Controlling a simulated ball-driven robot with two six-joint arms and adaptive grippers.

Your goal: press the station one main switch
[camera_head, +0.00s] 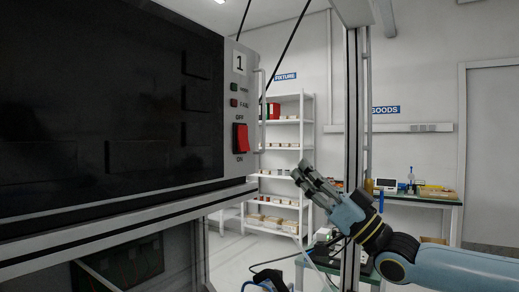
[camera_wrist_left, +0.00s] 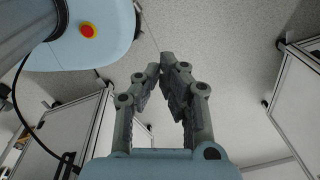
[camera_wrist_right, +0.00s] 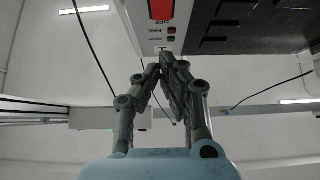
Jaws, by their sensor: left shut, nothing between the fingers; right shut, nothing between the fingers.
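The red main switch (camera_head: 241,138) sits on the right edge panel of the station marked 1, between the words OFF and ON. In the right wrist view the red switch (camera_wrist_right: 161,10) shows at the top edge, partly cut off. My right gripper (camera_head: 302,173) is shut and empty, to the right of the switch and lower in the head view, apart from it. It also shows in the right wrist view (camera_wrist_right: 166,62). My left gripper (camera_wrist_left: 167,62) is shut and empty over the floor in the left wrist view. It is not in the head view.
A green and a red indicator (camera_head: 234,103) sit above the switch. A metal handle (camera_head: 262,110) stands at the panel's right side. A metal post (camera_head: 354,110) rises behind my right gripper. White shelves (camera_head: 306,130) and a workbench (camera_head: 430,198) stand farther back.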

